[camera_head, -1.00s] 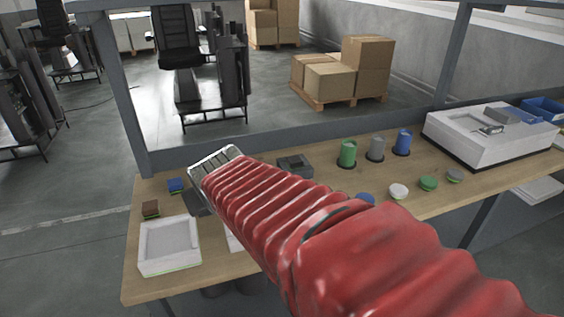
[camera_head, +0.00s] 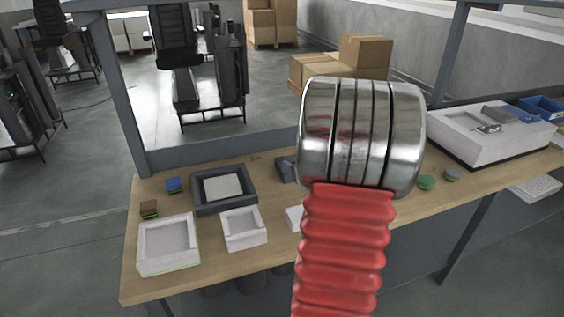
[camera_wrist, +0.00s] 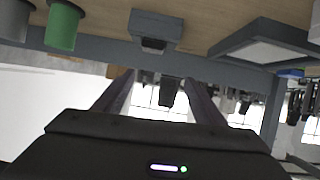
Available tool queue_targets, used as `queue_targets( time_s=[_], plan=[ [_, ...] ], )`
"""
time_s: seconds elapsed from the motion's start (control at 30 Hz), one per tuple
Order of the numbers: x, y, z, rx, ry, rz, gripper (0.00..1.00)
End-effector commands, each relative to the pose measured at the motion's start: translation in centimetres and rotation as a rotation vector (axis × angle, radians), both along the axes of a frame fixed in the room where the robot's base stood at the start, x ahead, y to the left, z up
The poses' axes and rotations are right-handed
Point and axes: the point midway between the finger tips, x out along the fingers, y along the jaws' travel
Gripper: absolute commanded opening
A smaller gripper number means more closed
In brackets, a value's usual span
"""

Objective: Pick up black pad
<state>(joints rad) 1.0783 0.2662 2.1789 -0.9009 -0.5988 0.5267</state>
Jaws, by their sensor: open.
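I cannot single out a plain black pad. A dark grey block (camera_head: 285,168) stands on the table, partly hidden behind my arm; it also shows in the wrist view (camera_wrist: 155,28) at the top centre. A dark-rimmed tray (camera_head: 241,200) with a pale square inside lies to its left; it is at the upper right in the wrist view (camera_wrist: 225,50). My gripper (camera_wrist: 158,78) is open, with nothing between its fingers. In the head view my metal wrist hides the fingers. The wrist picture looks upside down, with the table at the top.
The wooden table (camera_head: 190,278) holds a large white tray (camera_head: 150,262), a small white tray (camera_head: 244,243), a blue block (camera_head: 174,185) and a brown block (camera_head: 149,208). A green cylinder (camera_wrist: 62,25) stands near the grey block. A white machine (camera_head: 480,148) stands at the right.

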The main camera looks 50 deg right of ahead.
Motion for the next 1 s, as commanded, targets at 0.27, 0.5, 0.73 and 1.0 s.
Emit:
queue_targets(
  time_s=[0.27, 0.5, 0.73, 1.0],
  plan=[
    [-1.9, -2.1, -1.9, 0.03, -0.053, 0.013, 0.64],
    [-1.9, -2.1, -1.9, 0.029, -0.052, 0.013, 0.64],
    [-1.0, -2.6, -2.3, 0.03, -0.053, 0.014, 0.64],
    [1.7, -4.2, -3.7, 0.03, -0.052, 0.014, 0.64]
  ],
)
